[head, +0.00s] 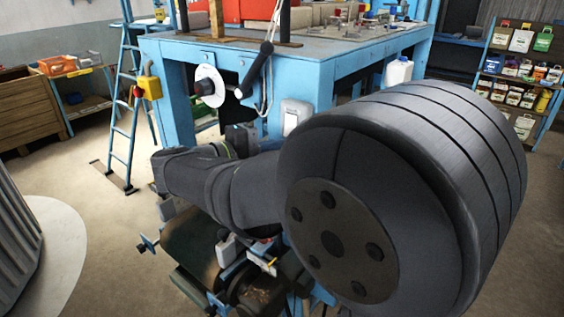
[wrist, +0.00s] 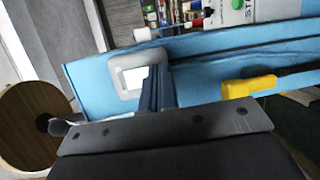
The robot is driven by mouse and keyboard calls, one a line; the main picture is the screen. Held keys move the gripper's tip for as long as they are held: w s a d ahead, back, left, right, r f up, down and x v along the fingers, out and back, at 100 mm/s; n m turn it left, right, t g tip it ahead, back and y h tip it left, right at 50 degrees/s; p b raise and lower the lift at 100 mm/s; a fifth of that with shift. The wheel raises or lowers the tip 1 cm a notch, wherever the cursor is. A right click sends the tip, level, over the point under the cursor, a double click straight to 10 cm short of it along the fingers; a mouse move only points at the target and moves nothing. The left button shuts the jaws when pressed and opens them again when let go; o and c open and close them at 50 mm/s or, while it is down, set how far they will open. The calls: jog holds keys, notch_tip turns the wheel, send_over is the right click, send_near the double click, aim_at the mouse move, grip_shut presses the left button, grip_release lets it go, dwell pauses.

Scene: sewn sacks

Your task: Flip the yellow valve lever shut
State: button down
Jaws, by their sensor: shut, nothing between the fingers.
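In the wrist view, a yellow lever handle (wrist: 248,86) lies to the right, on a dark bar that runs on toward the right edge. My gripper (wrist: 157,72) shows in the middle of the wrist view, its dark fingers close together, with nothing between them. The fingers are left of the yellow handle, with a visible gap in the picture. How far apart they are in depth I cannot tell. In the head view, my arm fills the foreground and my gripper is not clearly seen. I cannot make out the lever there for certain.
A blue beam (wrist: 95,85) and a white-framed plate (wrist: 125,72) lie behind the fingers. A wooden-faced round thing (wrist: 30,125) is at left. In the head view, a blue machine frame (head: 310,85) stands behind my arm, a ladder (head: 127,100) at left, shelves (head: 520,70) at right.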

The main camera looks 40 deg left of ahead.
jog(key=s+a+f, duration=0.4)
jog(key=a+f, duration=0.1)
jog(key=a, duration=0.2)
jog(key=s+a+f+t+y, duration=0.1)
jog(key=s+a+f, duration=0.2)
jog(key=a+f, duration=0.2)
jog(key=a, duration=0.3)
jog(key=shift+s+t, duration=0.3)
jog(key=shift+s, duration=0.05)
jog(key=shift+w+f, duration=0.1)
jog(key=w+d, duration=0.6)
jog(key=w, duration=0.3)
jog(key=shift+w+d, duration=0.15)
jog(key=shift+w, duration=0.15)
jog(key=shift+d, duration=0.1)
jog(key=shift+d+m, duration=0.15)
jog(key=shift+m, duration=0.35)
